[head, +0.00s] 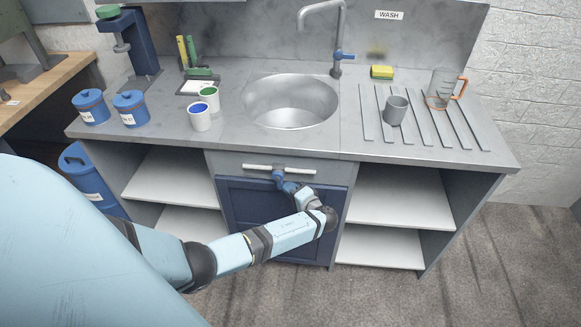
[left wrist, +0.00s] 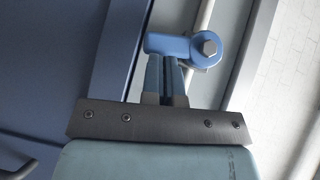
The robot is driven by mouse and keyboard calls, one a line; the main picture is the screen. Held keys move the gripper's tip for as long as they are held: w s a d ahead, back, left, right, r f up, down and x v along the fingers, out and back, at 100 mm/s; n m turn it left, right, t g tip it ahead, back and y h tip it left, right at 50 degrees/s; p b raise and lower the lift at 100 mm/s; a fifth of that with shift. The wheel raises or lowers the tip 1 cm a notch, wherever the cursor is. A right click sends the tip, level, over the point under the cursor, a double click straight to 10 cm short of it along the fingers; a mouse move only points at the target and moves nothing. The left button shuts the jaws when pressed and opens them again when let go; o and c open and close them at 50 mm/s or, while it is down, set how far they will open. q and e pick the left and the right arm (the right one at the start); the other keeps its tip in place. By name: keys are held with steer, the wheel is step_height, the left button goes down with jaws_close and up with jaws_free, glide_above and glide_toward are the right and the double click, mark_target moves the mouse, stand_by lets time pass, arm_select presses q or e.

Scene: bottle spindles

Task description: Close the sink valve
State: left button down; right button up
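The sink valve is a blue lever on a white pipe (head: 258,167) that runs under the counter's front edge, above the dark blue cabinet door. In the left wrist view the blue valve lever (left wrist: 172,44) reaches left from a hub with a hexagonal bolt head. My left gripper (head: 287,186) is right at the valve. In the left wrist view its two fingers (left wrist: 166,78) are close together and meet the lever from below. The fingertips are partly hidden by the lever, so I cannot tell whether they are closed on it. My right gripper is not in view.
My left arm crosses in front of the dark blue cabinet door (head: 240,208). Open shelves (head: 398,195) stand on both sides. The sink basin (head: 290,100), a faucet (head: 337,40), cups and blue canisters (head: 91,107) are on the counter above.

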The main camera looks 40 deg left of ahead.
arm_select(q)
steer(key=shift+s+a+f+m+b, duration=0.1)
steer(key=shift+a+f+m+b, duration=0.15)
steer(key=shift+f+m+b, duration=0.05)
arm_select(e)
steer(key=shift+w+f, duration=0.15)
arm_select(q)
steer(key=shift+s+a+f, duration=0.1)
steer(key=shift+s+a, duration=0.05)
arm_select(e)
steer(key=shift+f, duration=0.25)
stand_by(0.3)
